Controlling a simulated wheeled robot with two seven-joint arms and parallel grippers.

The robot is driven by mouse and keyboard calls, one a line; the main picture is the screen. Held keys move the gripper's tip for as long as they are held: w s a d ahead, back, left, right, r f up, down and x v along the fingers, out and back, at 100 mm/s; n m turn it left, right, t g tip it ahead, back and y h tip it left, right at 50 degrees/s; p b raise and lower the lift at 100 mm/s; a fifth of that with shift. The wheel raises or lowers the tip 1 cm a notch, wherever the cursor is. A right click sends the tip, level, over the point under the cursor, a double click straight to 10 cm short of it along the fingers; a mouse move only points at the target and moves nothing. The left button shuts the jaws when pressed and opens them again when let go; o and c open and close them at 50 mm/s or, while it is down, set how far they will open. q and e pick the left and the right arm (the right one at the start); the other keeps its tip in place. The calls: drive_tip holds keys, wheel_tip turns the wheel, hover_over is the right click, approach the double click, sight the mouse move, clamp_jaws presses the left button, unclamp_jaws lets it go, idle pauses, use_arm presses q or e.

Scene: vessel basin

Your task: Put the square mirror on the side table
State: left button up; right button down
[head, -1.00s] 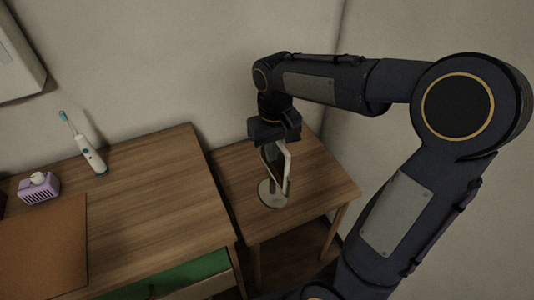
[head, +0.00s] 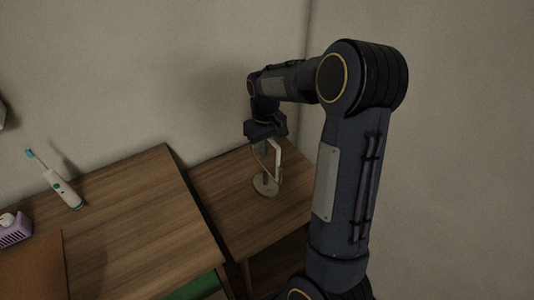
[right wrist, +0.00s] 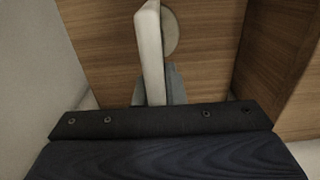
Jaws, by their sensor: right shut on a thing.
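The square mirror (head: 277,163) has a pale frame and a round base (head: 265,186). It is upright over the side table (head: 222,192), a small wooden table at the back. My right gripper (head: 267,146) is above the mirror and shut on its upper part. In the right wrist view the mirror (right wrist: 149,50) shows edge-on at the grey fingers (right wrist: 168,88), with part of its base behind it. The base overlaps the tabletop in the picture; I cannot tell if it touches. My left gripper is not in view.
A larger wooden desk (head: 130,215) stands left of the side table, close to it. On it are an electric toothbrush (head: 64,190), a purple box-like item (head: 14,232) and a brown mat (head: 35,268). Walls close in behind and right of the side table.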

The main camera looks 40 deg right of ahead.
drive_tip(key=shift+w+d+f, duration=0.25)
drive_tip(key=shift+d+f, duration=0.1)
drive_tip(key=shift+f, duration=0.1)
drive_tip(key=shift+w+d+f, duration=0.2)
drive_tip(key=shift+d+f, duration=0.1)
drive_tip(key=shift+f, duration=0.15)
drive_tip(key=shift+w+d+f, duration=0.15)
drive_tip(key=shift+f, duration=1.75)
drive_tip(key=c, duration=1.5)
unclamp_jaws()
wheel_tip(320, 180, up, 12)
drive_tip(key=s+a+r+t+y, duration=0.25)
drive_tip(key=s+a+r, duration=0.35)
drive_tip(key=s+a, duration=0.4)
drive_tip(key=s+a+f+t+y, duration=0.1)
drive_tip(key=s+a+f+t, duration=0.2)
drive_tip(key=s+a, duration=0.5)
drive_tip(key=s, duration=0.4)
drive_tip(key=shift+s+a+f, duration=0.35)
drive_tip(key=shift+a, duration=0.05)
